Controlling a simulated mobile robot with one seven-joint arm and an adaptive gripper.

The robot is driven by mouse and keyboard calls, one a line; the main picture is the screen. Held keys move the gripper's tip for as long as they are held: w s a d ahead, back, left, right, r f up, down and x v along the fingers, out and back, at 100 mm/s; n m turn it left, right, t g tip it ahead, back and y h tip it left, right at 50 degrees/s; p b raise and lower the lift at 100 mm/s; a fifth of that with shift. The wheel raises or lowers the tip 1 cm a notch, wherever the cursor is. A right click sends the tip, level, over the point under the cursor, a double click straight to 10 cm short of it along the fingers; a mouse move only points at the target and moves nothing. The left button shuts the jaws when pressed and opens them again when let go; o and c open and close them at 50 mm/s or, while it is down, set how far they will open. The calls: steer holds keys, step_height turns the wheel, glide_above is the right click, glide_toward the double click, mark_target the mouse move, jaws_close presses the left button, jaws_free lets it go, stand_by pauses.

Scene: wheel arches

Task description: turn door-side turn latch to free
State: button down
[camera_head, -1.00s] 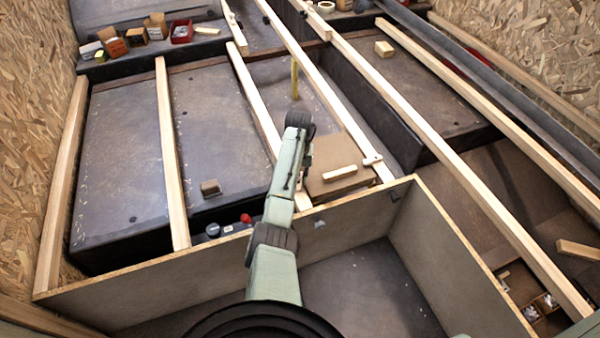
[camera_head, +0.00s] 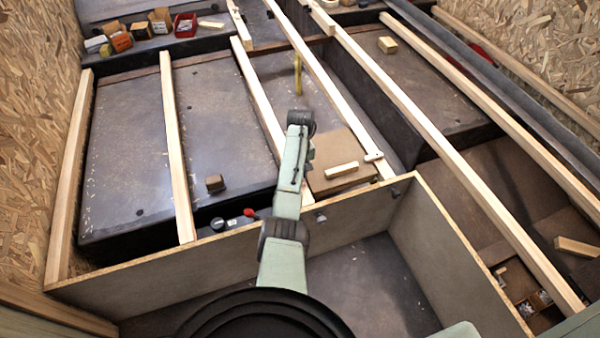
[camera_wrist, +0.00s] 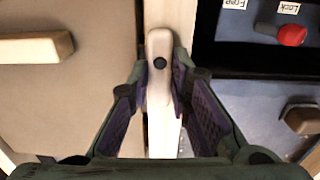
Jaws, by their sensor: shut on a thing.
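In the wrist view, a pale wooden turn latch (camera_wrist: 159,100) with a dark pivot lies lengthwise along a light beam (camera_wrist: 183,20). My gripper (camera_wrist: 160,95) has its purple-padded fingers closed on both sides of the latch. A brown panel (camera_wrist: 70,105) with a wooden handle (camera_wrist: 35,48) is left of the beam; the latch does not cross onto it. In the head view, the panel (camera_head: 325,150) shows, but my arm hides the gripper and the held latch. Another small turn latch (camera_head: 373,157) is on the beam at the panel's right.
A red-knobbed lever (camera_wrist: 290,35) sits beside "Free" and "Lock" labels; the red knob also shows in the head view (camera_head: 249,212). A brown block (camera_wrist: 302,119) is close to the right finger. Long beams and a low board wall (camera_head: 160,262) surround the work area.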

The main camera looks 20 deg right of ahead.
steer(key=c, duration=1.5)
jaws_free()
steer(key=shift+r, duration=0.1)
step_height(320, 180, up, 12)
steer(key=shift+f, duration=0.1)
